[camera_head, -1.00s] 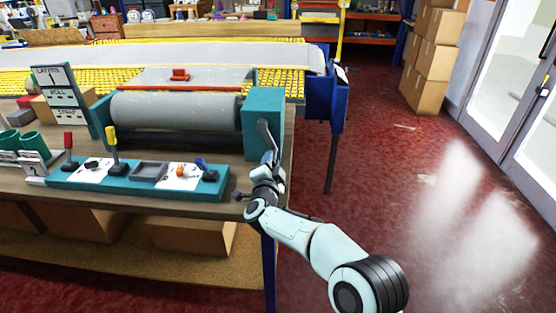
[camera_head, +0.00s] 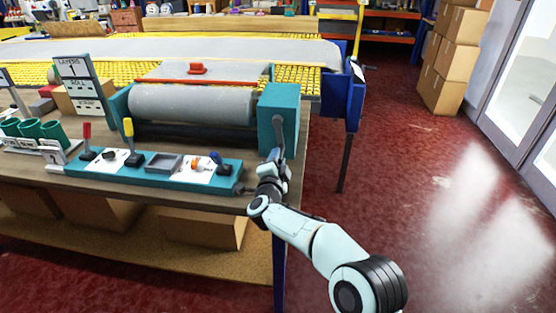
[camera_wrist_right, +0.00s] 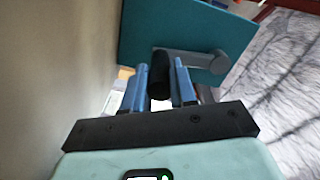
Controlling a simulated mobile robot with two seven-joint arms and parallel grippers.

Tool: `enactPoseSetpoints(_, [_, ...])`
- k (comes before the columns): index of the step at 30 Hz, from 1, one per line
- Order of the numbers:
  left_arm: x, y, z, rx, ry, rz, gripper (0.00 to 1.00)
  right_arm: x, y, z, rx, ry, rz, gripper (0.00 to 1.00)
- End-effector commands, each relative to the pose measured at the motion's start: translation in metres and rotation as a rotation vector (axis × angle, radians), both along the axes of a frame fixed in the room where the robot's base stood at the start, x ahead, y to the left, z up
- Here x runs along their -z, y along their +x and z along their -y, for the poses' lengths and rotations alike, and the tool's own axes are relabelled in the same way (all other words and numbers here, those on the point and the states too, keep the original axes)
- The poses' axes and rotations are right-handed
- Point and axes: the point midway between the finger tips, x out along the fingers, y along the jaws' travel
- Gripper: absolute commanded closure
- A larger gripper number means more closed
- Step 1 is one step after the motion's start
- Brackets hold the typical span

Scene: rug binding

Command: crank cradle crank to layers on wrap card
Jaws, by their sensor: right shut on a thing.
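The cradle (camera_head: 190,104) holds a grey roll between teal end blocks on the bench. Its grey crank arm (camera_head: 278,135) hangs nearly straight down from the right teal block. My right gripper (camera_head: 277,158) is at the crank's lower end. In the right wrist view, the blue fingers (camera_wrist_right: 161,80) are shut around the black crank handle (camera_wrist_right: 159,76), with the grey crank arm (camera_wrist_right: 195,60) behind it. The wrap card (camera_head: 79,82) stands upright left of the roll and reads "LAYERS 1" and "ROLL"; its lowest line is too small to read. My left gripper is not in view.
A teal panel (camera_head: 140,168) with red, yellow and blue-black levers lies along the bench front. Green cups (camera_head: 42,130) stand at left. A yellow-and-grey conveyor-like table (camera_head: 300,75) is behind. Cardboard boxes (camera_head: 448,65) stack at right; the red floor right of the bench is clear.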

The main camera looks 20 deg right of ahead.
Motion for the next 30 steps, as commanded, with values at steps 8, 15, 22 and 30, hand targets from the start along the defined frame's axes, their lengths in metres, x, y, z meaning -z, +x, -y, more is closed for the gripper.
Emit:
enactPoseSetpoints(8, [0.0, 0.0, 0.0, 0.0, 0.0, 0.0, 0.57, 0.0, 0.001, -0.003, -0.006, 0.0, -0.001, 0.48])
enactPoseSetpoints(15, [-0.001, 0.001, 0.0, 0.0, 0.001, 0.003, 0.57, 0.0, -0.004, -0.004, -0.005, 0.0, -0.002, 0.48])
enactPoseSetpoints(22, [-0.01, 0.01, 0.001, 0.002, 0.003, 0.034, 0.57, -0.003, -0.031, -0.022, -0.006, 0.0, -0.001, 0.48])
enactPoseSetpoints(30, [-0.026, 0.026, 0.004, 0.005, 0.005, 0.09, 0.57, -0.002, -0.081, -0.053, -0.009, 0.001, -0.001, 0.48])
